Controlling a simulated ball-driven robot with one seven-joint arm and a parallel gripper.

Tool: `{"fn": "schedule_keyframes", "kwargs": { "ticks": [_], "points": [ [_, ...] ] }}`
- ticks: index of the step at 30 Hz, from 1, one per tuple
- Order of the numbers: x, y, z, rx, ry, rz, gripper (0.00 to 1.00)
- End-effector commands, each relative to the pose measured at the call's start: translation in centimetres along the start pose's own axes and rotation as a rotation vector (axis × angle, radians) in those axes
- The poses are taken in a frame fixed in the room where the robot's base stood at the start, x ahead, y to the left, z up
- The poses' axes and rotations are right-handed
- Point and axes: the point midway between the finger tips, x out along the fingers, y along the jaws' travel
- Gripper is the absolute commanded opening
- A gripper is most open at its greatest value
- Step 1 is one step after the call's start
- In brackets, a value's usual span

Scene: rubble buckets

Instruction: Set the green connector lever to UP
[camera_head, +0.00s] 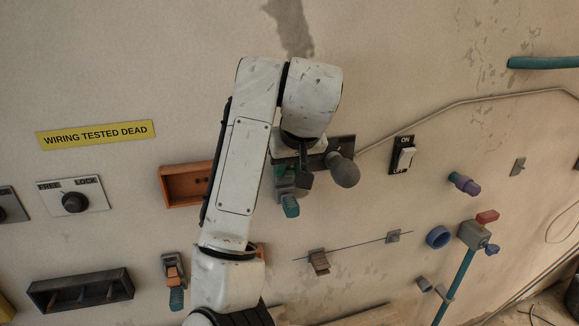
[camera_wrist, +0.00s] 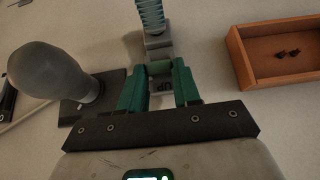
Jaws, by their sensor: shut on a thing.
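The green connector is a grey block (camera_wrist: 158,45) on the wall with a ribbed teal hose (camera_wrist: 150,14); the hose also shows below my gripper in the head view (camera_head: 291,207). Its green lever (camera_wrist: 160,68) is a short crossbar between my fingertips in the wrist view. My gripper (camera_wrist: 162,72) has teal fingers, one on each side of the lever, and is shut on it. An upside-down "UP" label (camera_wrist: 164,87) shows between the fingers. In the head view my arm and gripper hide most of the connector. I cannot tell the lever's exact angle.
A dark grey knob (camera_head: 344,170) on a black plate sticks out close beside my gripper, also in the wrist view (camera_wrist: 50,77). An orange tray (camera_head: 180,188) is on the other side. An orange-lever connector (camera_head: 172,268) is lower left. An ON/OFF switch (camera_head: 404,156) is to the right.

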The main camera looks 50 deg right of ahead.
Motion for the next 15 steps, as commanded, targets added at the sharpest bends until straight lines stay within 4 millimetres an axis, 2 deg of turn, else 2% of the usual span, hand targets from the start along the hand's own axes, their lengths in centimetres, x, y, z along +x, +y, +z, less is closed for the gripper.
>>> {"fn": "schedule_keyframes", "kwargs": {
  "ticks": [10,11,15],
  "points": [
    [-0.07,-0.16,-0.20,-0.004,0.005,-0.003,0.01],
    [-0.08,-0.16,-0.21,-0.004,0.005,-0.003,0.33],
    [-0.08,-0.12,-0.18,-0.003,0.004,-0.002,0.46]
  ]
}}
